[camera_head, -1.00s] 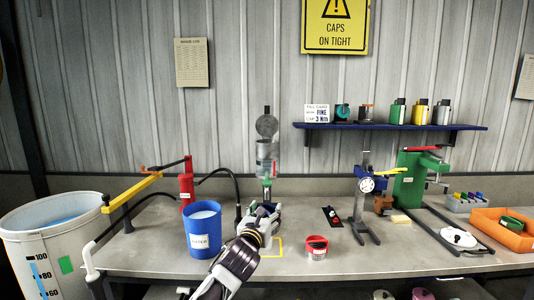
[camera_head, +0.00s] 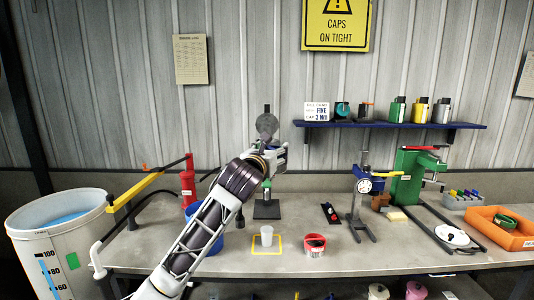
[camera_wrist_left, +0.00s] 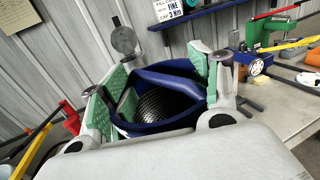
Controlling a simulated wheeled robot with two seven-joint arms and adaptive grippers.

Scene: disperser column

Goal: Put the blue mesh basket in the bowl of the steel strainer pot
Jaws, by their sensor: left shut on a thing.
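The blue mesh basket (camera_wrist_left: 172,84) is between the fingers of my left gripper (camera_wrist_left: 155,88) in the left wrist view, its blue handle bar across a dark ribbed inside. In the head view my left gripper (camera_head: 272,158) is raised in front of the disperser column, and I cannot make out the basket there. A round grey disc (camera_head: 267,125), seemingly the open lid of the steel strainer pot, stands above the gripper; it also shows in the left wrist view (camera_wrist_left: 123,40). The pot's bowl is hidden behind my gripper. I cannot tell whether the basket touches the pot.
A translucent cup (camera_head: 267,236) stands in a yellow square on the bench. A red pot (camera_head: 314,244) stands to its right. My arm partly covers a blue bucket (camera_head: 191,211). A blue-and-steel stand (camera_head: 361,205) and green press (camera_head: 408,178) are farther right.

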